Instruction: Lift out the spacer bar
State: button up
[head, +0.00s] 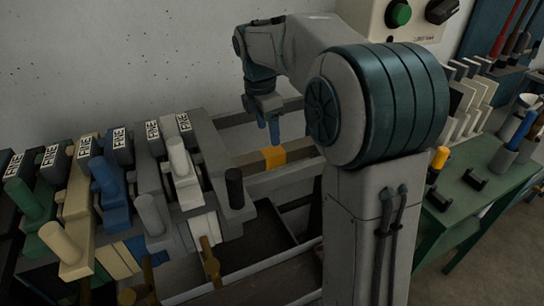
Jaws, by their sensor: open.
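A tan bar with an orange band (274,157) lies across the open gap in the frame, right of the row of blocks. It looks like the spacer bar, but I cannot be certain from this view. My gripper (268,130) points down above the bar, near its orange band. The gripper is open with nothing visible between its fingers. The fingers overlap in this view, and they appear apart from the bar. My arm hides the bar's right end.
Several blocks with handles and "FINE" labels (84,146) stand close on the left. A dark cylindrical knob (234,188) stands left of the gap. Pale rails border the gap. A wall lies behind, and a green table (460,215) stands at right.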

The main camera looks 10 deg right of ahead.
aim_at(273, 151)
jog(key=f, duration=0.3)
jog(key=shift+d+f, duration=0.2)
jog(key=shift+f, duration=0.2)
jog(key=shift+w+d+f, duration=0.15)
jog(key=shift+d+f, duration=0.05)
jog(key=shift+f, duration=0.7)
jog(key=shift+w+d+f, duration=0.1)
jog(key=shift+d+f, duration=0.1)
jog(key=shift+f, duration=0.7)
jog(key=shift+w+d+f, duration=0.15)
jog(key=shift+d+f, duration=0.05)
jog(key=shift+f, duration=0.7)
jog(key=shift+c, duration=0.3)
jog(key=shift+r, duration=0.1)
grip_shut()
